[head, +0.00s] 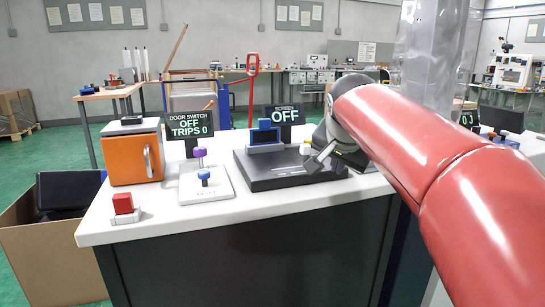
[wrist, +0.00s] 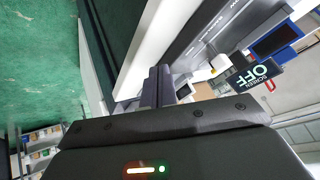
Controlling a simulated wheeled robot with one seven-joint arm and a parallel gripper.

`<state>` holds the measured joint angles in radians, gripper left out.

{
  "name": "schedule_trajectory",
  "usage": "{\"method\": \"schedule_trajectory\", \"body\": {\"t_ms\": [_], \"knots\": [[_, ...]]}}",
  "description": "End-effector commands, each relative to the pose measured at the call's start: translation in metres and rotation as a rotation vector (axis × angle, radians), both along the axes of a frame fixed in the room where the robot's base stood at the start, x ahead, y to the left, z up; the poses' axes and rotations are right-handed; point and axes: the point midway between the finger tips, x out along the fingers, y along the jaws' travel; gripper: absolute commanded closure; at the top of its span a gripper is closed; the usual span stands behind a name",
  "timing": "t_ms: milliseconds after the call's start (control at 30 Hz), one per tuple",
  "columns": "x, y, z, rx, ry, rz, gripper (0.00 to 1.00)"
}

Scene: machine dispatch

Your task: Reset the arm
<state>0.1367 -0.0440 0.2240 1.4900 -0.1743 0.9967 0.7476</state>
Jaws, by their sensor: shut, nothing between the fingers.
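My red arm reaches in from the right of the head view. My gripper (head: 318,162) is over the right part of the black flat unit (head: 265,178) on the white bench top; I cannot tell if it touches. In the wrist view my gripper (wrist: 157,82) has its fingers together with nothing between them. A small blue-framed screen (head: 265,138) stands on the black unit. Behind it a sign (head: 285,114) reads "SCREEN OFF", and it also shows turned in the wrist view (wrist: 255,75).
On the bench (head: 150,222) are an orange-doored box (head: 133,158), a white plate (head: 206,187) with purple and blue knobs, a "DOOR SWITCH OFF, TRIPS 0" sign (head: 190,124) and a red block (head: 123,204). A cardboard box (head: 50,260) stands left. The front left bench top is mostly clear.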

Motion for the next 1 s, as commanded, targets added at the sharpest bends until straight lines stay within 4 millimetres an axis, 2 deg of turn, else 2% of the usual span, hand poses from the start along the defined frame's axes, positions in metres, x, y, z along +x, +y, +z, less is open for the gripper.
{"method": "schedule_trajectory", "body": {"t_ms": [167, 267, 300, 400, 500, 600, 700, 1000], "knots": [[-0.068, -0.001, -0.033, -0.098, 0.066, 0.114, 1.00], [-0.123, -0.006, -0.067, -0.158, 0.117, 0.207, 1.00], [-0.145, -0.009, -0.083, -0.180, 0.138, 0.248, 1.00], [-0.195, -0.013, -0.124, -0.215, 0.181, 0.344, 1.00], [-0.235, -0.016, -0.161, -0.236, 0.213, 0.429, 1.00], [-0.260, -0.016, -0.188, -0.245, 0.231, 0.489, 1.00], [-0.273, -0.016, -0.203, -0.250, 0.240, 0.522, 1.00], [-0.276, -0.016, -0.207, -0.252, 0.245, 0.533, 1.00]]}}
